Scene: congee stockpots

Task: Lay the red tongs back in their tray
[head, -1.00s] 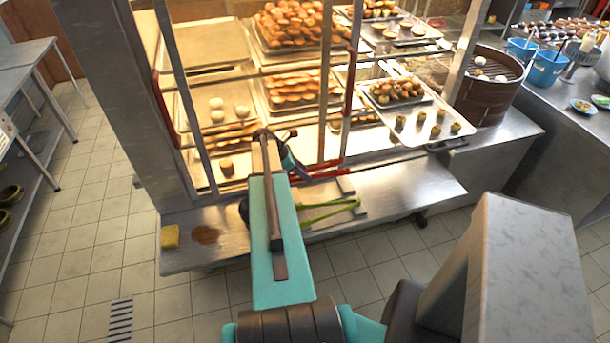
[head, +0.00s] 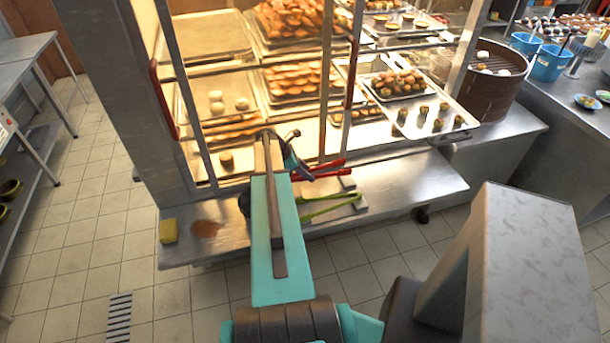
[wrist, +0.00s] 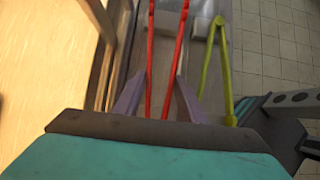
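My gripper (wrist: 160,85) has its two purple fingers on either side of the red tongs (wrist: 169,60), seen in the wrist view. The fingertips appear to touch both arms of the tongs, so it looks shut on them. In the head view, the red tongs (head: 325,169) stick out to the right beyond my gripper (head: 294,165), above or at the back of a pale grey tray (head: 325,214) on the steel ledge. Whether they touch the tray cannot be told. Green tongs (head: 330,203) lie on the tray; they also show in the wrist view (wrist: 226,75).
A glass cabinet with trays of pastries (head: 290,80) rises behind the ledge (head: 420,178). A yellow sponge (head: 168,231) and a brown stain (head: 207,229) are at the ledge's left. A bamboo steamer (head: 492,85) and blue buckets (head: 549,64) stand at right. Tiled floor lies in front.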

